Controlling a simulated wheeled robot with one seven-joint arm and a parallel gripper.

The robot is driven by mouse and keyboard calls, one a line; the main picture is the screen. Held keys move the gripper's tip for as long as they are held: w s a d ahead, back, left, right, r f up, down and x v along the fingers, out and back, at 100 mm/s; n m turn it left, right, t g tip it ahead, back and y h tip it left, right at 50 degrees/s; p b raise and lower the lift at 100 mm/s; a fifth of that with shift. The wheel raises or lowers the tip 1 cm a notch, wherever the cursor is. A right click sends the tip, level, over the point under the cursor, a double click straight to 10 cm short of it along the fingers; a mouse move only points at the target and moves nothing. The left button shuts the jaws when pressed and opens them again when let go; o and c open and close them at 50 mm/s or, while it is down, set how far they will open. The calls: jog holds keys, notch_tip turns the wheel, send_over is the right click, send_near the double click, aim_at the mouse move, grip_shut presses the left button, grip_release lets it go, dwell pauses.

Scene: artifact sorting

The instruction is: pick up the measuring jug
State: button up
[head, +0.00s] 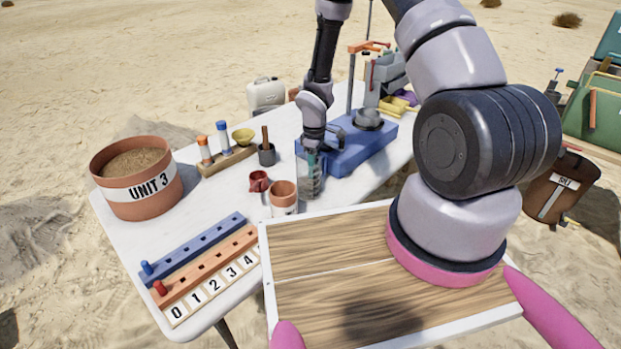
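A clear container that looks like the measuring jug (310,186) stands on the white table, just in front of the blue block. My gripper (312,158) points down at the jug's upper part, coming from above. The fingers overlap the jug's rim in this view, and a teal bit shows between or beside them. The fingertips are small and partly hidden, so I cannot tell whether they grip the jug or only stand at it.
A terracotta cup (284,198) and a red mug (259,182) stand close left of the jug. The blue block (352,146) is right behind it. A UNIT 3 tub (137,180), numbered peg rack (207,262) and wooden tray (328,245) are nearby.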

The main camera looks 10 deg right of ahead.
jog(key=shift+f, duration=0.4)
jog(key=shift+c, duration=0.3)
grip_shut()
dwell(0.9)
